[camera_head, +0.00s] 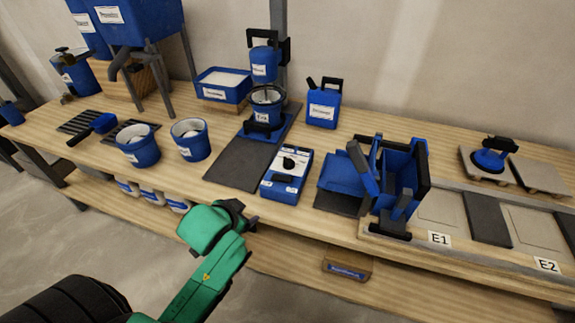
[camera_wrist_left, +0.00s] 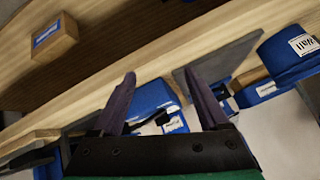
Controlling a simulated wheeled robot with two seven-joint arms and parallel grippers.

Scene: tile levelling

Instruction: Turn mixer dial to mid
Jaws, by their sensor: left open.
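The mixer control box (camera_head: 287,176) is blue with a pale top face and stands on the bench in front of the mixing stand. Its black dial (camera_head: 289,162) sits on the upper part of that face; I cannot read its setting. My left gripper (camera_head: 240,213) is in front of the bench edge, left of and nearer than the box, apart from it. In the left wrist view the gripper (camera_wrist_left: 160,95) has its two dark fingers spread, with the blue box (camera_wrist_left: 154,97) showing between and beyond them. Nothing is held. My right gripper is not in view.
The mixing stand with a bucket (camera_head: 266,103) is behind the box on a dark mat (camera_head: 236,163). Two blue buckets (camera_head: 138,148) stand to the left. A blue bin-like holder (camera_head: 397,180) stands to the right. A small labelled carton (camera_head: 347,265) sits below the bench top.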

